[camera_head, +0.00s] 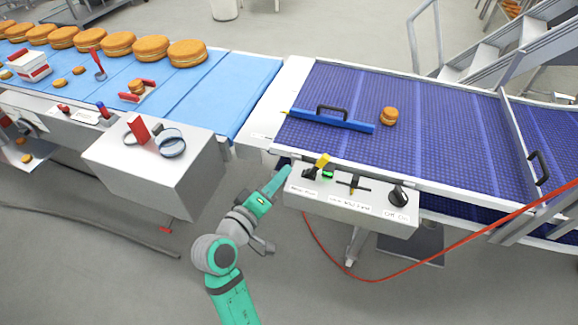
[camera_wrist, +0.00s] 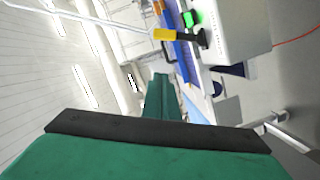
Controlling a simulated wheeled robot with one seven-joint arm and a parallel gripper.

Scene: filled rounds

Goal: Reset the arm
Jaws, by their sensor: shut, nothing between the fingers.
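My green arm (camera_head: 230,285) rises from the bottom of the head view. My gripper (camera_head: 284,168) is at its upper end, just left of the control box's left end. In the wrist view the green fingers (camera_wrist: 161,90) are together with nothing between them. The control box (camera_head: 350,206) has a yellow-tipped lever (camera_head: 322,160), a green button, a middle switch and a dark knob (camera_head: 398,196). The yellow lever also shows in the wrist view (camera_wrist: 175,35), right of the fingertips, near the lit green button (camera_wrist: 191,18). I cannot tell whether the fingers touch the box.
A purple conveyor (camera_head: 450,135) carries a blue bar (camera_head: 330,121) and one small round (camera_head: 389,116). A blue conveyor (camera_head: 215,95) at left holds several large rounds. A grey box (camera_head: 165,175) stands left of my arm. A red cable (camera_head: 440,254) runs at right. The floor below is open.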

